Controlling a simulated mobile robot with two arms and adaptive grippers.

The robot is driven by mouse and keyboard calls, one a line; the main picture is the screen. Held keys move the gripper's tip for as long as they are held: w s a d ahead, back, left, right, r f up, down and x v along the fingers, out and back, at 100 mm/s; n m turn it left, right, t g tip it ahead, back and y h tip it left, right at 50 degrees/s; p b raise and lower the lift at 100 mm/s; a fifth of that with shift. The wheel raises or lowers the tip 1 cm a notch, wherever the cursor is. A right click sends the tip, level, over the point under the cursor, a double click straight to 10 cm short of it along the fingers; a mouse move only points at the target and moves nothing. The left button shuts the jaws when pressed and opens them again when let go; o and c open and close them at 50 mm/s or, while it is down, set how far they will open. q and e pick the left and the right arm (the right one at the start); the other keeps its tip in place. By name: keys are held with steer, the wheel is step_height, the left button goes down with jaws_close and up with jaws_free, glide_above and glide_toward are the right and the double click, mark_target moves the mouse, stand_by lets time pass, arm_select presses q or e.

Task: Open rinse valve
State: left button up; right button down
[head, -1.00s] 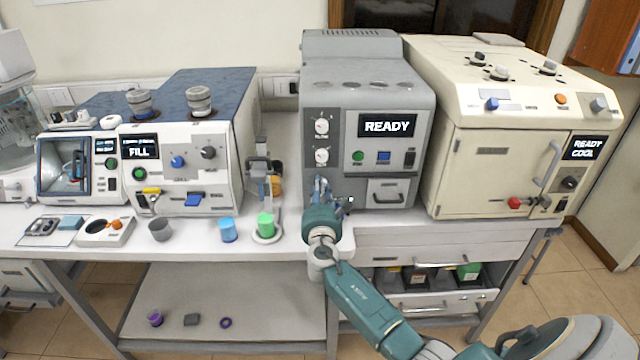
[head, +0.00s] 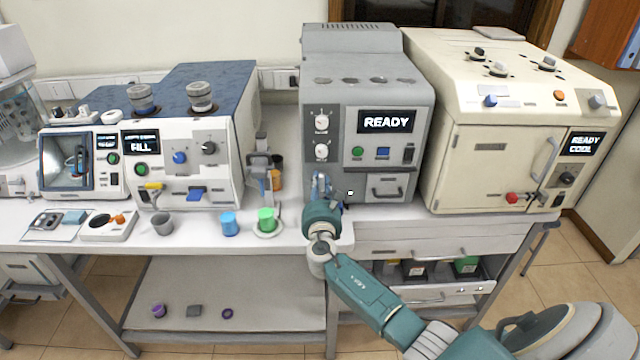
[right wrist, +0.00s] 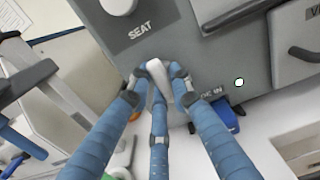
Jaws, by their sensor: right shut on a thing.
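My right gripper (head: 320,186) reaches up to the lower left front of the grey machine (head: 320,110), whose screen reads READY. In the right wrist view, its blue fingers (right wrist: 160,78) are shut around a short pale lever (right wrist: 156,70) below the word SEAT. The fingers hide much of the lever, and I cannot read a rinse label on it. A blue part (right wrist: 228,114) sits just right of the fingers, under a label that is partly covered. My left gripper is not in view.
Left of my right gripper are a stand (head: 260,165), a green cup (head: 266,218) and a blue cup (head: 229,224). A white machine (head: 185,165) with a FILL screen stands further left. A cream cabinet (head: 490,170) is at right. Drawers (head: 420,247) lie below the bench top.

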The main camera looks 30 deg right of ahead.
steer(key=c, duration=1.6)
jaws_free()
steer(key=shift+w+d+r, duration=0.1)
steer(key=shift+r, duration=0.3)
steer(key=shift+o, duration=0.3)
steer(key=shift+f, duration=0.25)
steer(key=shift+s+a+f, duration=0.1)
steer(key=shift+s+a, duration=0.2)
steer(key=shift+s, duration=0.05)
steer(key=v, duration=1.1)
